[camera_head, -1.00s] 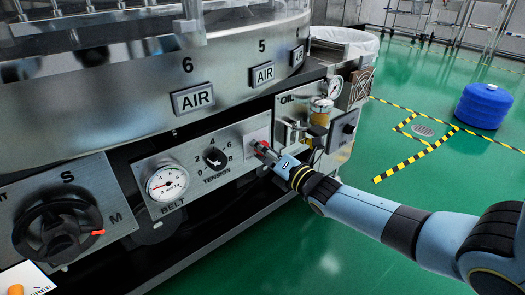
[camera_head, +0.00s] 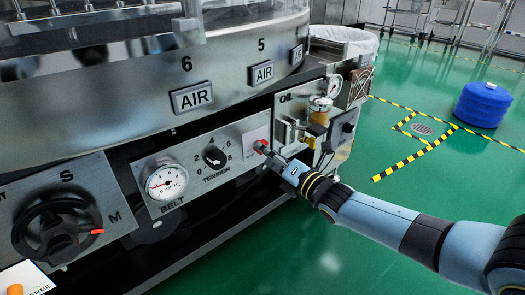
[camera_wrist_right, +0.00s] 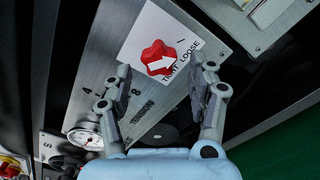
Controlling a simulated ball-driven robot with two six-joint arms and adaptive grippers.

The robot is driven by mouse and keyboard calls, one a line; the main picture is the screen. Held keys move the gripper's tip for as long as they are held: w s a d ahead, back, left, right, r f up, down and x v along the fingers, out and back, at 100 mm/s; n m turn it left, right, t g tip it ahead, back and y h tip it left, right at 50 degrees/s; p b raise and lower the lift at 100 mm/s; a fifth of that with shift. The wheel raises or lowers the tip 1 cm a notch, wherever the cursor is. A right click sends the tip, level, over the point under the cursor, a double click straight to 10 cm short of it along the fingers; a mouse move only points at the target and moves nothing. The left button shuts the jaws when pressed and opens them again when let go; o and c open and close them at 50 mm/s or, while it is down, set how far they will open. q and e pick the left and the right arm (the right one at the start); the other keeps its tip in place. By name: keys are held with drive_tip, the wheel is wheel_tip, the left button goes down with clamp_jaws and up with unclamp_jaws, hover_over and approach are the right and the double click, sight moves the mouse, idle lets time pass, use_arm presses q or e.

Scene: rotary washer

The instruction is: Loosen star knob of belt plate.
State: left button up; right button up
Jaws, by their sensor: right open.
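The belt plate (camera_head: 215,180) is a metal panel with a gauge, a TENSION dial and a white label. The red star knob (camera_wrist_right: 158,58) sits on that label, marked TIGHT and LOOSE, in the right wrist view. A white arrow is on its face; I cannot tell exactly which word it points to. In the head view the knob (camera_head: 261,145) is small and partly hidden by my right gripper (camera_head: 272,156). The right gripper (camera_wrist_right: 161,80) is open, its fingers apart on either side below the knob, not gripping it. My left gripper is out of view.
A black handwheel (camera_head: 56,230) with S and M marks is at the left. The pressure gauge (camera_head: 166,183) and TENSION dial (camera_head: 215,157) are left of the knob. The OIL unit (camera_head: 318,115) stands close on the right. Green floor (camera_head: 340,230) is free beyond.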

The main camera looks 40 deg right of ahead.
drive_tip(key=s, duration=0.9)
drive_tip(key=shift+d, duration=0.35)
